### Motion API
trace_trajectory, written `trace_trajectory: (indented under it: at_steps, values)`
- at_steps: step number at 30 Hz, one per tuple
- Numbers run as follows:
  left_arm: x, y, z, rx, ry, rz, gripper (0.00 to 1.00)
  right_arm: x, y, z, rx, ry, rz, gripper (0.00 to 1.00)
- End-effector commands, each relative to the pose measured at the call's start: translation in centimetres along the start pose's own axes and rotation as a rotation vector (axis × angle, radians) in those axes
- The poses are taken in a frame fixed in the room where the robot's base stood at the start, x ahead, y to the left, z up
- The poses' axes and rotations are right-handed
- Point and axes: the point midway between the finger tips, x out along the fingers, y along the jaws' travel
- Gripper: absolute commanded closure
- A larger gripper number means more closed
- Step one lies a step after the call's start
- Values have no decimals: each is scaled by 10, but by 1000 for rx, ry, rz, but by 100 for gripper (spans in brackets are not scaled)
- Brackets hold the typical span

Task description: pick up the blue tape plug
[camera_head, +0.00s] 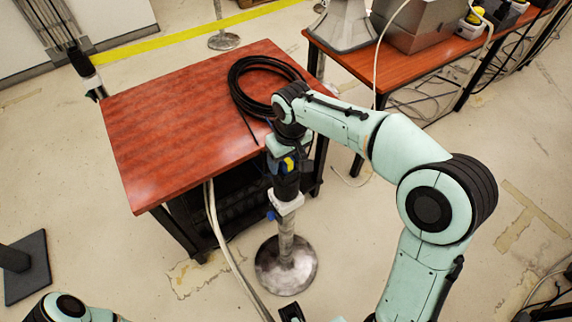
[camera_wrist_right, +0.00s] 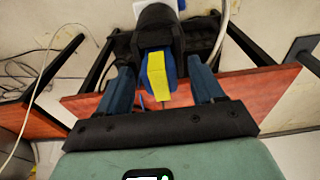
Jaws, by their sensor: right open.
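A blue plug with a yellow strip (camera_wrist_right: 158,78) sits between the fingers of my right gripper (camera_wrist_right: 160,88) in the right wrist view. Its far end meets a black housing (camera_wrist_right: 157,32). In the head view the blue and yellow plug (camera_head: 289,163) shows at the top of a post, partly covered by my right gripper (camera_head: 286,172). The right fingers are open, one on each side of the plug. I cannot tell whether they touch it.
The post has a round metal base (camera_head: 286,266) beside a red-topped table (camera_head: 170,125). A coiled black cable (camera_head: 240,88) lies on that table. Another table (camera_head: 350,62) with equipment stands at the upper right. A pale cable (camera_head: 222,235) runs down left of the post.

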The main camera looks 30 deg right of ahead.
Motion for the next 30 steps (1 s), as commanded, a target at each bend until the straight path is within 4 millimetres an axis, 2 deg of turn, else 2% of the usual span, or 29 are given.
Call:
trace_trajectory:
  at_steps: [5, 6, 8, 9, 11, 23, 26, 30]
  values:
    - [0, 0, 0, 0, 0, 0, 57, 0, 0, 0, 0, 1, 0, 33]
    - [0, 0, 0, 0, 0, 0, 57, 0, 0, 0, 0, 1, 0, 40]
    - [0, 0, 0, 0, 0, 0, 57, 0, 0, 0, 0, 0, 0, 59]
    - [0, 0, 0, 0, 0, 0, 57, 0, 0, 0, 0, 0, 0, 72]
    - [0, 0, 0, 0, 0, 0, 57, 0, 0, 0, 0, 0, 0, 89]
    - [-1, 0, 0, 0, 1, 0, 57, -6, 0, -1, 0, 2, 0, 90]
    - [-3, 1, 0, 0, 1, 0, 57, -15, 0, -3, 0, 4, 0, 90]
    - [-8, 3, -1, 1, 3, 1, 57, -40, 0, -6, 0, 7, 0, 90]
